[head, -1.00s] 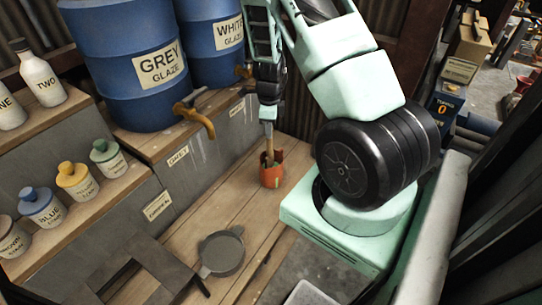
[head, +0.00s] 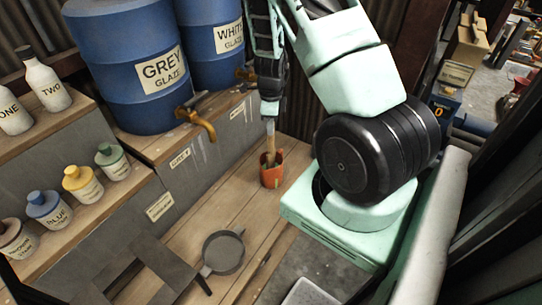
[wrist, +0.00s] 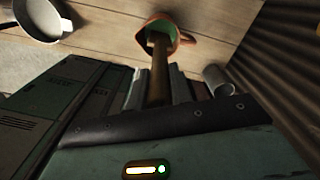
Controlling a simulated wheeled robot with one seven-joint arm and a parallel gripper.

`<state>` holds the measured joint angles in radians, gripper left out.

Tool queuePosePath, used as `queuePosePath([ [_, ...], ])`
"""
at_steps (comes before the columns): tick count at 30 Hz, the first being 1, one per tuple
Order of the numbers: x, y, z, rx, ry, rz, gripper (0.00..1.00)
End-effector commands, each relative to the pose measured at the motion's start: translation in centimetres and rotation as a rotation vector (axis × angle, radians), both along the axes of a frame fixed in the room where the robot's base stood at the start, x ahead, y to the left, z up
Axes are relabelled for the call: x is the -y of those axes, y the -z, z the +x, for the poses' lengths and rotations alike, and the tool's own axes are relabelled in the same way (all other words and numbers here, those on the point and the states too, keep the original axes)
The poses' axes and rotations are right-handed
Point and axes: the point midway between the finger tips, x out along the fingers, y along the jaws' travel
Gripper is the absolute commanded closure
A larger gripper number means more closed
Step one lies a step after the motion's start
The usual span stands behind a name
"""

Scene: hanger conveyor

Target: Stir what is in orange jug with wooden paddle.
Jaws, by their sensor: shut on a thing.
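The orange jug (head: 271,177) stands on the wooden bench below the blue barrels. The wooden paddle (head: 270,141) points down, its lower end inside the jug. My gripper (head: 269,112) is above the jug and shut on the upper part of the paddle. In the wrist view the paddle (wrist: 159,72) runs from my gripper (wrist: 160,100) into the mouth of the jug (wrist: 150,24), where green shows inside. The paddle's lower tip is hidden in the jug.
A dark pan (head: 222,253) lies on the bench at the front. The grey glaze barrel (head: 135,55) with its tap (head: 200,122) and the white glaze barrel (head: 212,40) stand behind. Labelled bottles (head: 80,184) line the left shelves. Bare bench lies between pan and jug.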

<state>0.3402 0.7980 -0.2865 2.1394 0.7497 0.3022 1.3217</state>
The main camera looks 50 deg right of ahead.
Motion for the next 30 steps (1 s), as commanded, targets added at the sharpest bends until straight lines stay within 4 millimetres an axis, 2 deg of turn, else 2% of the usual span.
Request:
queuePosePath([
  [1,0.0,-1.0,0.0,0.0,0.0,0.0,1.0],
  [24,0.0,-8.3,0.0,-0.001,0.0,0.001,1.0],
  [30,0.0,-9.4,0.0,-0.001,0.0,0.001,1.0],
])
